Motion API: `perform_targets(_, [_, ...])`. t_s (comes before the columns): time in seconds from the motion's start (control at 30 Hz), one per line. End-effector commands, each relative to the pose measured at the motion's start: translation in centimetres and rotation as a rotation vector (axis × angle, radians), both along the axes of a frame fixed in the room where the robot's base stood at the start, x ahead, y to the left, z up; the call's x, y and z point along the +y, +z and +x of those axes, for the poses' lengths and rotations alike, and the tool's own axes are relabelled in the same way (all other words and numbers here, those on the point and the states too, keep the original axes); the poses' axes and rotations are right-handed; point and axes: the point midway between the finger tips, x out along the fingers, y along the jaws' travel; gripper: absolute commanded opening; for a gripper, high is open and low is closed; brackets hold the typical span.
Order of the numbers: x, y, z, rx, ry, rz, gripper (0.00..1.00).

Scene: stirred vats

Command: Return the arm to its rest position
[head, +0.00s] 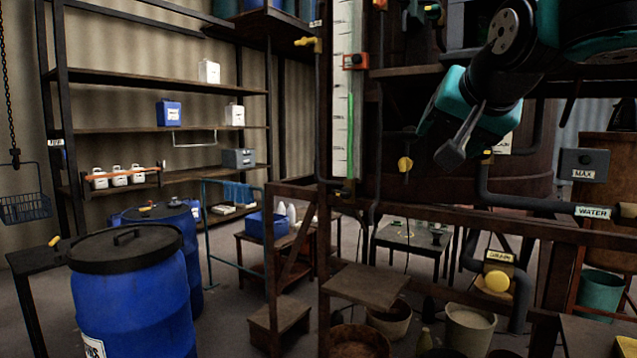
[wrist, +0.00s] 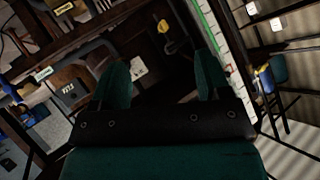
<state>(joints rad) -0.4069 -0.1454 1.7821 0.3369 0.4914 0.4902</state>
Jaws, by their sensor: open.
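My arm hangs in from the upper right of the head view. My gripper (head: 452,150) points down and to the left in front of the framework of the vat stand. In the wrist view, the two teal fingers of my gripper (wrist: 163,78) stand wide apart with nothing between them. The gripper is open and empty. A yellow-handled valve (head: 405,164) is to the left of the gripper in the head view. Behind the fingers is the dark vat (head: 520,180). No contact between the gripper and the stand can be made out.
A level gauge (head: 341,110) with a green strip stands left of the arm. A pipe labelled WATER (head: 540,205) and a MAX box (head: 585,163) are at the right. Blue drums (head: 135,300) stand at the left, before shelving (head: 150,80). Buckets and a step stool (head: 280,318) crowd the floor below.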

Motion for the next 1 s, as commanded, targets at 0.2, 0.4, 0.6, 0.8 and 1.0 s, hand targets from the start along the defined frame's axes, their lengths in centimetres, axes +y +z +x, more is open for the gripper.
perform_targets(0.2, [2.7,-14.6,-9.5,0.38,0.471,-0.223,0.7])
perform_targets(0.4, [3.9,-22.5,-20.0,0.61,0.857,-0.272,0.7])
perform_targets(0.6, [4.3,-25.0,-25.5,0.693,1.046,-0.261,0.7])
perform_targets(0.8, [4.4,-25.2,-26.1,0.701,1.069,-0.259,0.7])
perform_targets(1.0, [4.4,-25.2,-26.0,0.7,1.067,-0.258,0.7])
